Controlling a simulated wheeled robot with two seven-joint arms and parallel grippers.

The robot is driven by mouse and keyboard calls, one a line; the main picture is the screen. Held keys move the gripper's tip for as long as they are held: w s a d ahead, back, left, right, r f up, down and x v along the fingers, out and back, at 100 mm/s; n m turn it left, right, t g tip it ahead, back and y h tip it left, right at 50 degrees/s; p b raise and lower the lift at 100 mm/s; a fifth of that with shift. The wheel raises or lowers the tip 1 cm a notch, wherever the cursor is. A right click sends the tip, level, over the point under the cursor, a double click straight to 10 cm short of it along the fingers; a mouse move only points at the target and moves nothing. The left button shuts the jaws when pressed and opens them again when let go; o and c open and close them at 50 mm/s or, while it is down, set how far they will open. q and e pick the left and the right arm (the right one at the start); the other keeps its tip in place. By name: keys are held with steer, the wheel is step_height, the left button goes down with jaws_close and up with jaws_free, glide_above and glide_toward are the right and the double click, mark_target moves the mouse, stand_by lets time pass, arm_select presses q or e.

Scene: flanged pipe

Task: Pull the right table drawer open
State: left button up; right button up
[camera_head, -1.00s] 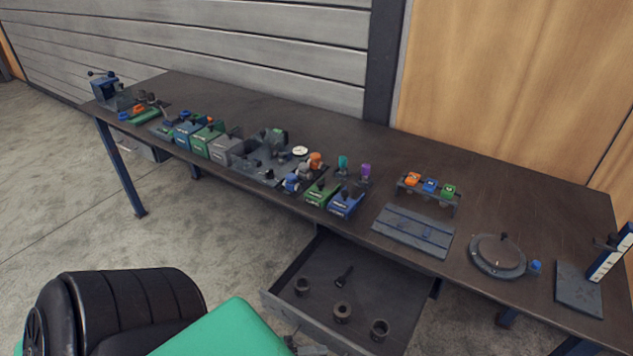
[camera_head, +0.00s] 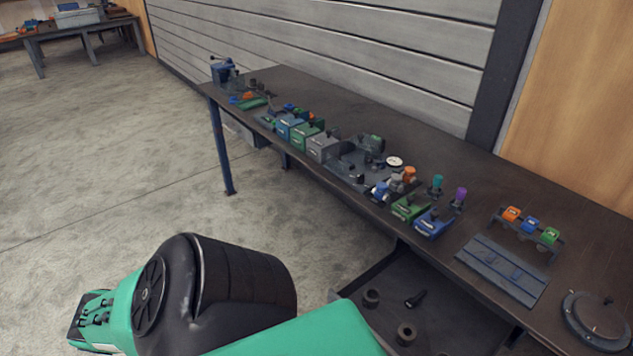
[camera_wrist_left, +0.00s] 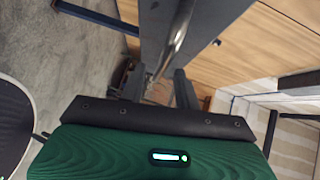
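The right table drawer (camera_head: 452,303) hangs pulled out below the tabletop at the lower right of the head view. Its inside shows, and the frame's bottom edge cuts off its front. My left gripper (camera_wrist_left: 160,88) is in the left wrist view, its two dark fingers apart. A dark panel with a shiny metal bar (camera_wrist_left: 180,35) lies just beyond the fingers. I cannot tell whether they touch the bar. The left gripper is outside the head view, where only green and black arm links show. My right gripper is in neither current view.
Dark ring-shaped parts (camera_head: 406,333) and a bolt-like part (camera_head: 415,298) lie in the drawer. The long table (camera_head: 340,100) carries several coloured blocks, a slotted plate (camera_head: 502,270) and a round disc (camera_head: 597,318). Open floor (camera_head: 120,170) lies to the left.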

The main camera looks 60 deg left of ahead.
arm_select(q)
steer(key=b+v, duration=0.1)
steer(key=v, duration=0.9)
steer(key=shift+s+a, duration=0.25)
steer(key=shift+s, duration=0.1)
arm_select(e)
steer(key=shift+w+d+f, duration=0.1)
steer(key=shift+w+f, duration=0.05)
steer(key=shift+w, duration=0.7)
